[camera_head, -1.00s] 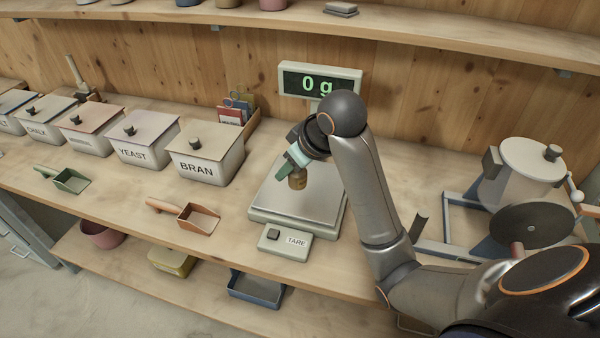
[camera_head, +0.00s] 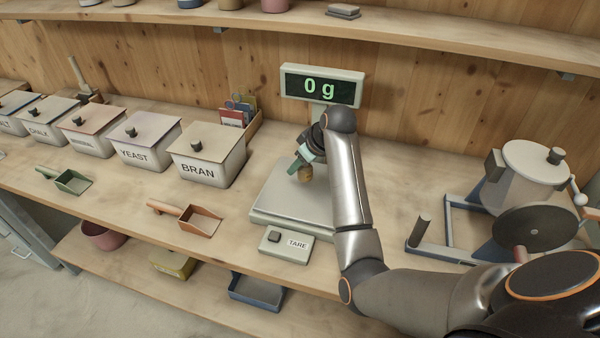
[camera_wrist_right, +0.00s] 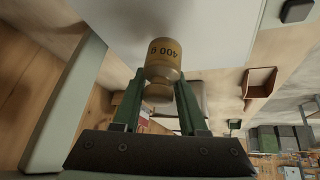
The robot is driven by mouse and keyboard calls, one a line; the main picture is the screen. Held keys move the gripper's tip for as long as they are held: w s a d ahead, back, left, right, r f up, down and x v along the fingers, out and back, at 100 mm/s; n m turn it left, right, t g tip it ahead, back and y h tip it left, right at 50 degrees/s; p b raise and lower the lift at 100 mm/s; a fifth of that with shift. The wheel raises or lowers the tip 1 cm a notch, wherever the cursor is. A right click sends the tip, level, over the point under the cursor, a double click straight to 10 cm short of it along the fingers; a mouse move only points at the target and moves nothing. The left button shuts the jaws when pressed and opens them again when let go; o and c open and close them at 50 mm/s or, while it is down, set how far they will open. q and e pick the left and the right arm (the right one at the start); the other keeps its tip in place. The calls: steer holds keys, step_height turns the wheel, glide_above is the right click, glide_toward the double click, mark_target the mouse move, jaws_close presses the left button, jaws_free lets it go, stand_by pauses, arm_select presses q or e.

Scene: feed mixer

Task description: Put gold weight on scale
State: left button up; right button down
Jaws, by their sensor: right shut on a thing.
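The gold weight (camera_head: 305,174) is held over the scale's plate, and the display (camera_head: 321,87) reads 0 g. In the right wrist view the weight (camera_wrist_right: 163,62) carries a 400 g mark and sits between the green fingers. My right gripper (camera_head: 301,165) is shut on it. The scale (camera_head: 285,202) has a pale flat plate and a TARE panel (camera_head: 286,245) in front. My arm covers the right part of the plate. A gap between the weight and the plate is hard to judge. My left gripper is not in view.
A BRAN bin (camera_head: 207,155) and other lidded bins stand left of the scale. An orange scoop (camera_head: 196,221) lies at the front left. A mixer with a crank (camera_head: 530,180) stands at the right.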

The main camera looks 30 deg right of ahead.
mark_target(300, 184)
steer(key=shift+w+d+f, duration=0.1)
steer(key=shift+f, duration=0.75)
steer(key=shift+w+d+f, duration=0.1)
steer(key=shift+f, duration=0.75)
steer(key=shift+f, duration=0.15)
steer(key=shift+c, duration=2.3)
jaws_free()
steer(key=v, duration=1.2)
steer(key=shift+s, duration=0.1)
